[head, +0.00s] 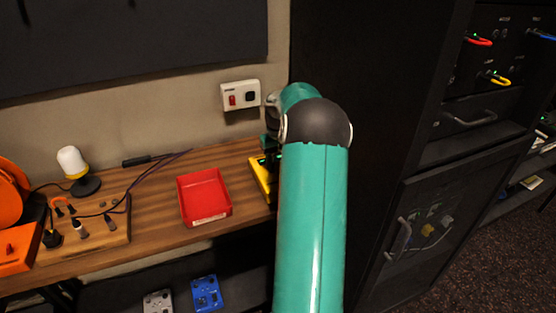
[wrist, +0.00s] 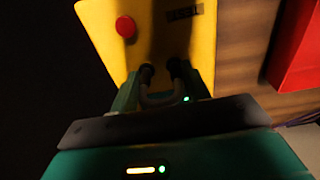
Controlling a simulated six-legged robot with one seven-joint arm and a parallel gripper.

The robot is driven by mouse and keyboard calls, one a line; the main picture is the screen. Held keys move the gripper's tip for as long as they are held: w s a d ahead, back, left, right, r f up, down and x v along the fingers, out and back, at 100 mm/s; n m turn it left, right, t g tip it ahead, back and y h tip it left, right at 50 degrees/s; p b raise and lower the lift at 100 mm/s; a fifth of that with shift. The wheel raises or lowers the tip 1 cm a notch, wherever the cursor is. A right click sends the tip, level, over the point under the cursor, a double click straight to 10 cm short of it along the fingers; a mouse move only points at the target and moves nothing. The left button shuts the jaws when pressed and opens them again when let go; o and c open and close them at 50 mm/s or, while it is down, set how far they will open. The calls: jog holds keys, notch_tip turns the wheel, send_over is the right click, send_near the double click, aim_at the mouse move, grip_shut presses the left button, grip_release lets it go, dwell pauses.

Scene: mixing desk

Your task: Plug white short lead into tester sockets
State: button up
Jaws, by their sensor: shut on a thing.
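The tester is a yellow box (wrist: 135,50) with a red round button and a dark label in the wrist view. In the head view only its left part (head: 261,182) shows beside my arm. My gripper (wrist: 160,88) is shut on the white short lead (wrist: 160,101), a pale loop in shadow with two dark plugs between the fingers. The plug ends point at the tester's face. I cannot tell whether they are in the sockets, touching or just short; the sockets are hidden. In the head view my arm hides the lead and most of the gripper.
A red tray (head: 204,197) lies left of the tester on the wooden desk (head: 155,222). A wall plate (head: 240,95) is above. A dark rack (head: 400,130) stands close on the right. A lamp (head: 75,165) and a wooden block with leads (head: 105,238) are further left.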

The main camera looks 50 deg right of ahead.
jog(key=shift+f, duration=0.15)
jog(key=o, duration=1.4)
jog(key=shift+c, duration=0.2)
notch_tip(320, 180, up, 14)
jog(key=shift+f, duration=0.1)
